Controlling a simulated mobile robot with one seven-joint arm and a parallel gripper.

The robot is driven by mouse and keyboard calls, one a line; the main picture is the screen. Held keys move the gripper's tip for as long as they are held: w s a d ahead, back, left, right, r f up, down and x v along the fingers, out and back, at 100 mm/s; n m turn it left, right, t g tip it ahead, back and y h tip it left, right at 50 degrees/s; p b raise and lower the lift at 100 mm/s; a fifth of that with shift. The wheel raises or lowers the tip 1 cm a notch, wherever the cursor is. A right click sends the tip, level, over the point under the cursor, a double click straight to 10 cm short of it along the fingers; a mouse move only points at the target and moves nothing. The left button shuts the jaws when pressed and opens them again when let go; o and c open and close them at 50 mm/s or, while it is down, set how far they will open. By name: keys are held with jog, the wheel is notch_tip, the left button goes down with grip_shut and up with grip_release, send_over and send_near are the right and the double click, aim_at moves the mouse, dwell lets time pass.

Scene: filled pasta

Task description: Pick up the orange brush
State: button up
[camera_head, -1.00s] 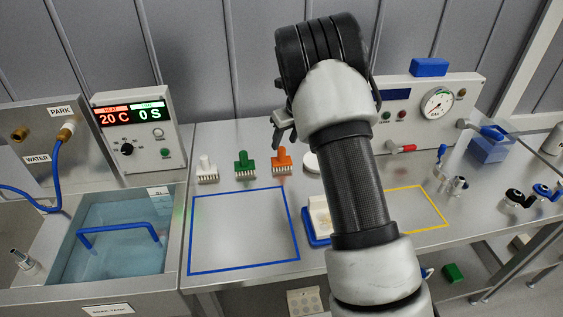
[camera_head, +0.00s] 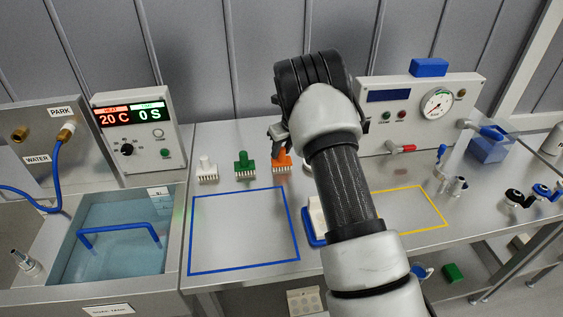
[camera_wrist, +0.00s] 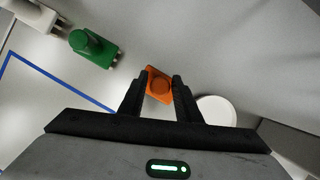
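The orange brush (camera_head: 282,161) stands upright on the steel table, bristles down, at the right end of a row of brushes. My gripper (camera_head: 279,140) is low over it in the head view, with its fingers at the brush's top. In the wrist view, the orange brush (camera_wrist: 159,84) lies between the two fingertips of my gripper (camera_wrist: 161,82). The fingers are apart, one on each side of the brush. A small gap seems to show on each side, so the gripper looks open.
A green brush (camera_head: 244,164) and a white brush (camera_head: 207,169) stand to the left. A round white object (camera_wrist: 217,110) is close on the right. A blue outlined area (camera_head: 243,232) in front is bare. A gauge box (camera_head: 420,112) stands behind right.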

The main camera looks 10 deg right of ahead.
grip_shut()
notch_tip(320, 180, up, 10)
jog(key=shift+r, duration=0.1)
dwell(0.4)
jog(key=c, duration=0.5)
grip_release()
jog(key=shift+c, duration=0.5)
